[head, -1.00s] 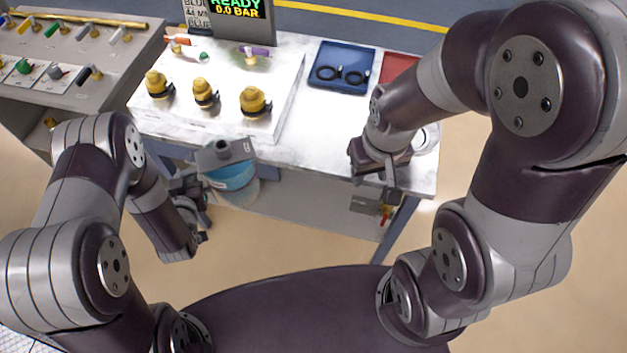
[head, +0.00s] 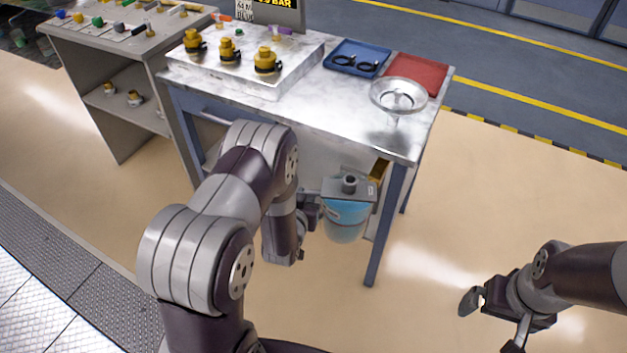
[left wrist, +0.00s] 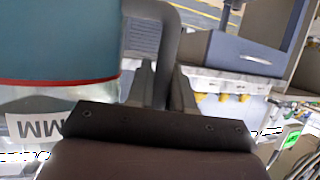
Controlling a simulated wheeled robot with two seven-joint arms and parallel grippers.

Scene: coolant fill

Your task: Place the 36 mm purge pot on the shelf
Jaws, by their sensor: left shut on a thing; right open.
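A purge pot (head: 346,218) with a grey lid and blue contents is in my left gripper, upright in front of the white table. My left gripper (head: 314,210) is shut on the pot's handle, at the pot's left side. In the left wrist view the pot (left wrist: 60,50) fills the left side, and its handle (left wrist: 160,45) runs between the fingers (left wrist: 162,88). A label reads "MM"; its number is not legible. A shelf (head: 112,103) lies inside the grey cabinet at the left, with small brass fittings on it. My right gripper (head: 492,320) is open and empty above the floor at lower right.
The white table (head: 330,105) carries a plate with several yellow-brass fittings (head: 228,50), a blue tray (head: 355,58), a red tray (head: 415,72) and a clear round dish (head: 398,95). A table leg (head: 383,240) stands close to the pot. The floor at right is clear.

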